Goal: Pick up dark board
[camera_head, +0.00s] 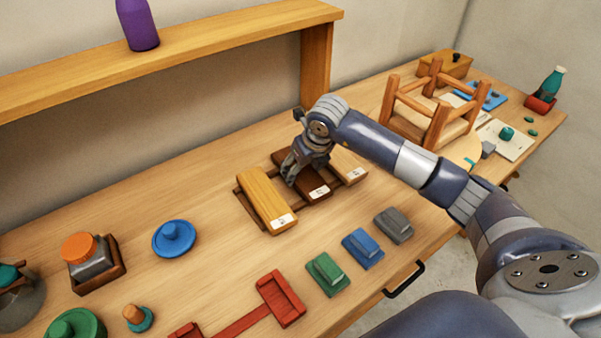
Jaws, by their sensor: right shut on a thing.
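The dark board (315,188) lies on a wooden rack (238,190) in the middle of the table, between two lighter boards. My right gripper (291,172) is shut on the dark board from above, and the board still appears to be at rack level. The gripper and wrist hide the board's far part. The wide yellow board (262,194) lies just left of it and a pale board (347,165) just right of it, each with a white label at its near end. My left gripper is not in view.
A wooden shelf (170,58) with a purple bottle (137,25) stands behind. An upturned stool frame (436,125) stands at right. Green (327,274), blue (362,249) and grey (394,225) blocks line the front near a red holder (281,299). A blue lidded disc (174,239) sits left.

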